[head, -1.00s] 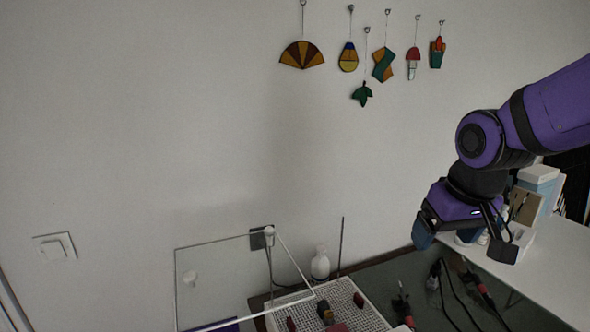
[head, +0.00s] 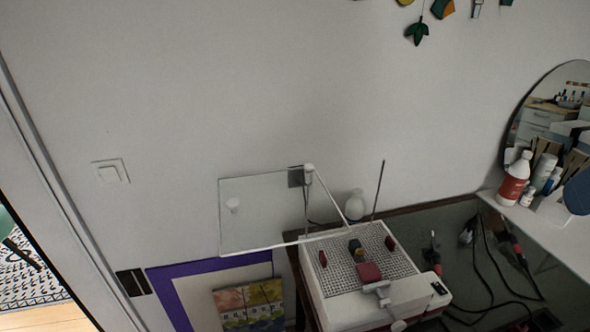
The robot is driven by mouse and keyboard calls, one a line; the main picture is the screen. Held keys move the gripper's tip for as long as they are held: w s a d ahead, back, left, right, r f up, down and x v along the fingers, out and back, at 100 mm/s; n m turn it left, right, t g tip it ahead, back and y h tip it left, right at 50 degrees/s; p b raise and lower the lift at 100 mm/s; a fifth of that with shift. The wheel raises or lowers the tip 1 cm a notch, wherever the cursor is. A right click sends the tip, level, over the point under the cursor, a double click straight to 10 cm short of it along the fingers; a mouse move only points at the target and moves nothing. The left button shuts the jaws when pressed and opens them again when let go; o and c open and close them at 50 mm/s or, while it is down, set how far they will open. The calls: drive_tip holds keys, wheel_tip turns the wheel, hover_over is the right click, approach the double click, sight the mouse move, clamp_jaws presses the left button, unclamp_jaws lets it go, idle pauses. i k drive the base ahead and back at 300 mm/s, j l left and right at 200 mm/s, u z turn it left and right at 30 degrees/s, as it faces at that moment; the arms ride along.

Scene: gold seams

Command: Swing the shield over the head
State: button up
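The clear shield (head: 264,216) is a transparent rectangular panel with pale edges and a white knob on its face. It is joined near its right side to a post (head: 307,205) at the back left of a white grinder (head: 385,304). The panel reaches out left of the grinder, and its right end appears to overlap the grid's back left corner. The small dark and yellow head (head: 355,247) stands on the white grid top (head: 345,277), to the right of the panel and uncovered in this view. My gripper is not in view.
Red blocks (head: 369,272) lie on the grid. A thin upright rod (head: 378,190) stands behind it. Cables and tools lie on the dark bench (head: 465,265) to the right. A purple-edged frame (head: 215,265) is below the shield. A bottle (head: 514,179) and round mirror (head: 560,110) are farther right.

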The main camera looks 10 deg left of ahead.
sight(232, 204)
drive_tip(key=k+j+u, duration=0.25)
drive_tip(key=j+u, duration=0.25)
drive_tip(key=k+j+u, duration=0.25)
drive_tip(key=i+j, duration=0.1)
